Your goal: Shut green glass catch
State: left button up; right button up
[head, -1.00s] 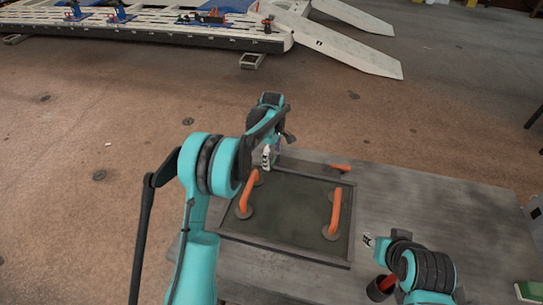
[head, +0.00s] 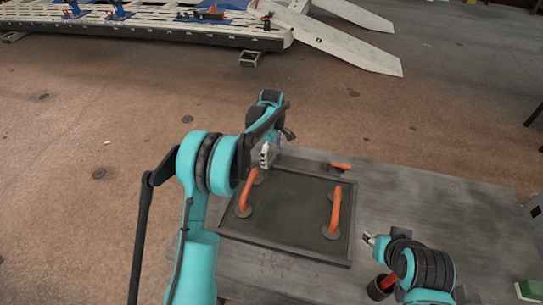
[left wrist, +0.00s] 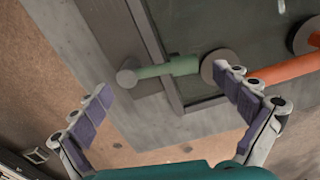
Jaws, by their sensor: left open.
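A dark green glass pane (head: 290,207) lies in a grey frame (head: 349,225) on the bench. In the left wrist view the green catch (left wrist: 165,70) is a bar with a round grey end (left wrist: 126,78). The bar reaches across the frame edge toward a grey disc on the glass. In the head view my left arm hides this catch. My left gripper (left wrist: 163,83) is open and empty, its purple-padded fingers apart on either side of the catch in the picture. It does not visibly touch it. My right gripper (head: 370,239) is at the frame's right; its jaws are too small to read.
Two orange handles (head: 247,191) (head: 335,210) stand on the glass. An orange catch (head: 341,166) is at the frame's far edge.

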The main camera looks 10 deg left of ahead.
aim_at(272, 159)
pick_arm(q)
notch_tip(272, 159, up, 11)
dwell(0.3)
jog(key=shift+r, duration=0.1)
jog(key=s+r+m+t+b, duration=0.1)
jog(key=s+r+m+t, duration=0.2)
jog(key=s, duration=0.5)
jog(key=s+r+m+b, duration=0.1)
jog(key=s+r+m, duration=0.35)
jog(key=s, duration=0.35)
jog(key=s+f+m+t, duration=0.2)
jog(key=s+f+m, duration=0.2)
jog(key=s, duration=0.4)
jog(key=s+a+f+m+t+b, duration=0.1)
jog(key=s+f+m, duration=0.3)
jog(key=s, duration=0.4)
jog(key=shift+s+f+t, duration=0.4)
jog(key=shift+f+t, duration=0.1)
jog(key=shift+t, duration=0.1)
